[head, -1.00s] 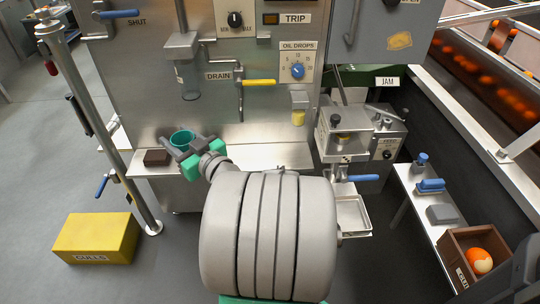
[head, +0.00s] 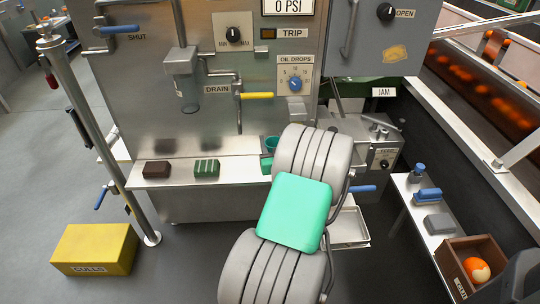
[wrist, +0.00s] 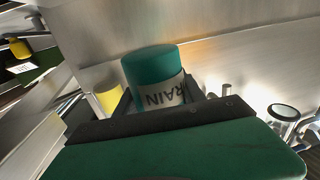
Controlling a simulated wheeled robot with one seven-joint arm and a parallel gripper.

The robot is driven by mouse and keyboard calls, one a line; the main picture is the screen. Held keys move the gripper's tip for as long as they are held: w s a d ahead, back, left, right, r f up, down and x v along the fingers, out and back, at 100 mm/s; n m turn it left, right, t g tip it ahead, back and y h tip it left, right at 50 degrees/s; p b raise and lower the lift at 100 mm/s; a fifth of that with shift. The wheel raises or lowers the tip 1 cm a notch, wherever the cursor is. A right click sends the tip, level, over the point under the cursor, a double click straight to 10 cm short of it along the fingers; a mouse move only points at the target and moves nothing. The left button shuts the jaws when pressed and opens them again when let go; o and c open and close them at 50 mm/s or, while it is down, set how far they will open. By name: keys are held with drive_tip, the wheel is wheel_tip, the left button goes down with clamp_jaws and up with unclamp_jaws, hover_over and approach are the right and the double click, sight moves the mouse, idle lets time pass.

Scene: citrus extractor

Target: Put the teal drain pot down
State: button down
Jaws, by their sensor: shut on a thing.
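The teal drain pot (head: 271,142) shows in the head view just left of my arm, over the right part of the steel shelf. My gripper (wrist: 158,103) is shut on the pot. In the head view only a bit of my gripper (head: 267,164) shows, and my arm hides the rest. I cannot tell whether the pot's base touches the shelf.
The steel shelf (head: 232,166) carries a dark brown block (head: 156,169) and a green striped block (head: 206,168) to the left. The yellow-handled DRAIN valve (head: 257,95) is above the shelf. A yellow CULLS box (head: 95,247) stands on the floor at left.

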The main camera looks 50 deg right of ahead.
drive_tip(key=w+f, duration=0.1)
drive_tip(key=f, duration=0.1)
drive_tip(key=w+d+f, duration=0.1)
drive_tip(key=w+d+f+b, duration=0.1)
drive_tip(key=f, duration=0.1)
drive_tip(key=shift+d+f, duration=0.2)
drive_tip(key=shift+f, duration=0.1)
drive_tip(key=shift+s+f+b, duration=0.1)
drive_tip(key=shift+f+b, duration=0.9)
drive_tip(key=shift+f, duration=0.35)
drive_tip(key=c, duration=0.7)
unclamp_jaws()
drive_tip(key=shift+r, duration=0.1)
